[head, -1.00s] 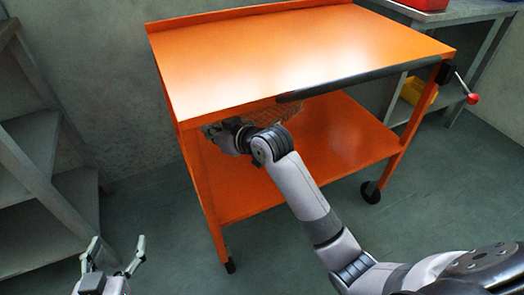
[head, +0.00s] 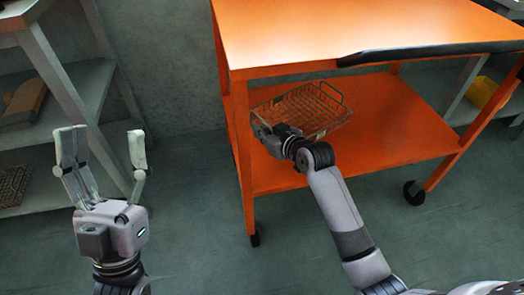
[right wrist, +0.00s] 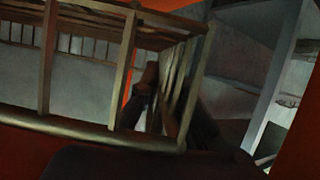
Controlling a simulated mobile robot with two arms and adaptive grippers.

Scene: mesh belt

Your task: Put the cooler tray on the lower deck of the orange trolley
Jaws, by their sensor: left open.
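The orange trolley (head: 400,118) has an upper top and a lower deck. The cooler tray (head: 326,124), a wire basket, is over the lower deck's left part, below the trolley top. I cannot tell whether it rests on the deck. My right gripper (head: 268,131) is at its near left corner. In the right wrist view the cooler tray (right wrist: 128,75) fills the upper left, and dark fingers (right wrist: 165,108) look closed around its wire wall. My left gripper (head: 104,142) is open and empty, pointing up, left of the trolley.
A grey shelf rack (head: 75,95) stands at the left, with a brown item (head: 25,102) and a dark mesh item (head: 14,185) on it. A yellow bin (head: 488,92) is at the right. The floor (head: 195,190) between rack and trolley is clear.

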